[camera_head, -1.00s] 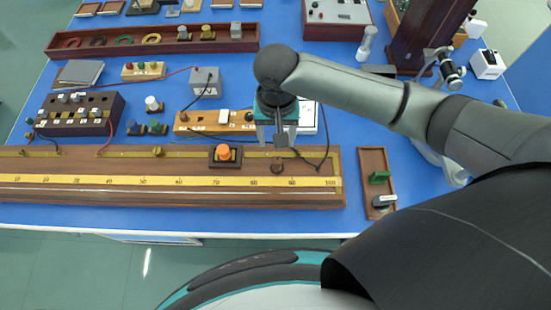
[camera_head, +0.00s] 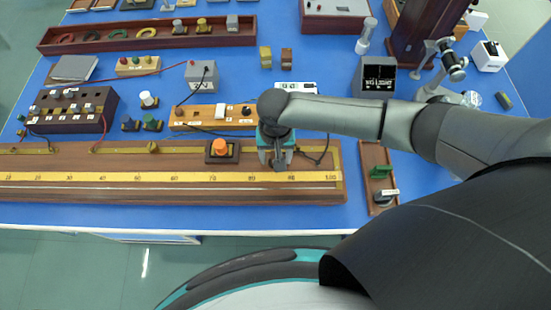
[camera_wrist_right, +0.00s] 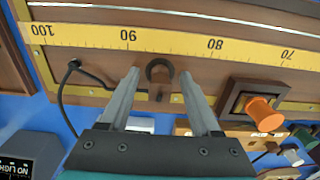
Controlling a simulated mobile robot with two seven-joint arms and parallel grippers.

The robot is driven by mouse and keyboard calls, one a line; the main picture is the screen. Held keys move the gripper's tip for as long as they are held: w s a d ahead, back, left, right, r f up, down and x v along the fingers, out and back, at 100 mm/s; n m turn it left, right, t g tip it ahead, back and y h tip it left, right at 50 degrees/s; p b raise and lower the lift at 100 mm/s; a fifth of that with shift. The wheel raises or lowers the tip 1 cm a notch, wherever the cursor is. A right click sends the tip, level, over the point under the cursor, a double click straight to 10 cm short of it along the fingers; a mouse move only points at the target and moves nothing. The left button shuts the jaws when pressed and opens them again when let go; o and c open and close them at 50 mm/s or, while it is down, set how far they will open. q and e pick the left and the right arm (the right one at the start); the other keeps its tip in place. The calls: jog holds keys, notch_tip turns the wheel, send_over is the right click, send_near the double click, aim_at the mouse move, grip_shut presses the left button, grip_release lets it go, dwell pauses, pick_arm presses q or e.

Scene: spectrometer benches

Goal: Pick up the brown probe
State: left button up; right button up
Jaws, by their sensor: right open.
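The brown probe (camera_wrist_right: 159,93) lies on the long wooden bench with the yellow scale (camera_wrist_right: 170,40), near the 90 mark. It has a dark round end, and a black cable runs beside it. My right gripper (camera_head: 277,166) points down over the bench and hides most of the probe in the head view. In the right wrist view my right gripper (camera_wrist_right: 160,76) is open, with one finger on each side of the probe. I cannot tell whether a finger touches it. My left gripper is not in view.
A slider with an orange knob (camera_head: 220,147) stands on the bench just left of my gripper; it also shows in the right wrist view (camera_wrist_right: 262,112). A narrow wooden tray (camera_head: 371,157) lies at the right. A tan terminal board (camera_head: 205,115) stands behind the bench.

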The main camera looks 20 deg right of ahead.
jog(key=shift+c, duration=0.2)
grip_shut()
dwell(0.4)
